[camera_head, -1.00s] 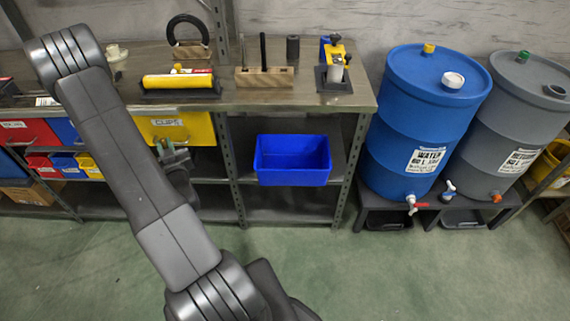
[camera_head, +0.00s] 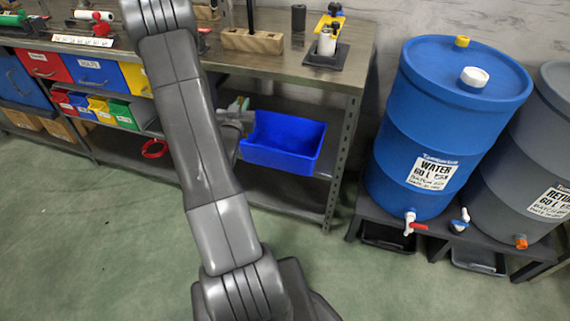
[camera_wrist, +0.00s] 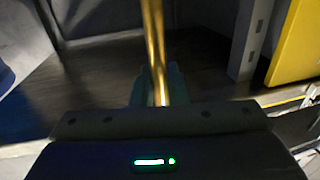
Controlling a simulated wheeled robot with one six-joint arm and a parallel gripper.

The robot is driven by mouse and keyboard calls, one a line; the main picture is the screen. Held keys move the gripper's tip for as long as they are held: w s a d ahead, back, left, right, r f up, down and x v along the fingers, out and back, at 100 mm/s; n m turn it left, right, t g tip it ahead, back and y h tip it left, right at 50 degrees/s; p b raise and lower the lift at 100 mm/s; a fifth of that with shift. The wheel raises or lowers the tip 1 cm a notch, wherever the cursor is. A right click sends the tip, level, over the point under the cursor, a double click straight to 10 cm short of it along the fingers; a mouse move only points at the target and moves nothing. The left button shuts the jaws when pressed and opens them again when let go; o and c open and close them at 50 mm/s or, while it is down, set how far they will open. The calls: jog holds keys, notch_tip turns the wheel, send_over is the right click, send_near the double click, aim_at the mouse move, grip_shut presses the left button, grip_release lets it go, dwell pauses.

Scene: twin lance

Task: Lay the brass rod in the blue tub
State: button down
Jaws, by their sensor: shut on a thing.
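The blue tub (camera_head: 278,157) sits on the middle shelf under the bench, open at the top. My gripper (camera_head: 238,104) is at the tub's left end in the head view, partly hidden behind my arm. In the wrist view my gripper (camera_wrist: 158,88) is shut on the brass rod (camera_wrist: 153,38), which runs up and away from the fingers. The rod cannot be made out in the head view. A bluish shape at the left edge of the wrist view may be the tub, but I cannot tell.
A grey shelf post (camera_head: 341,150) stands right of the tub. The bench top (camera_head: 290,72) is above it, with a wooden block (camera_head: 252,41) on it. A blue water barrel (camera_head: 440,120) stands further right. The green floor in front is clear.

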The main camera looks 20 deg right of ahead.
jog(key=w+d+f+m+g+h+b, duration=0.4)
jog(key=d+f+h+b, duration=0.2)
jog(key=d+f+b, duration=0.45)
notch_tip(320, 180, down, 8)
jog(key=b, duration=0.6)
jog(key=shift+w+a+r, duration=0.15)
jog(key=shift+w+a, duration=0.3)
jog(key=shift+b, duration=0.3)
jog(key=c, duration=1.4)
grip_release()
jog(key=shift+c, duration=0.2)
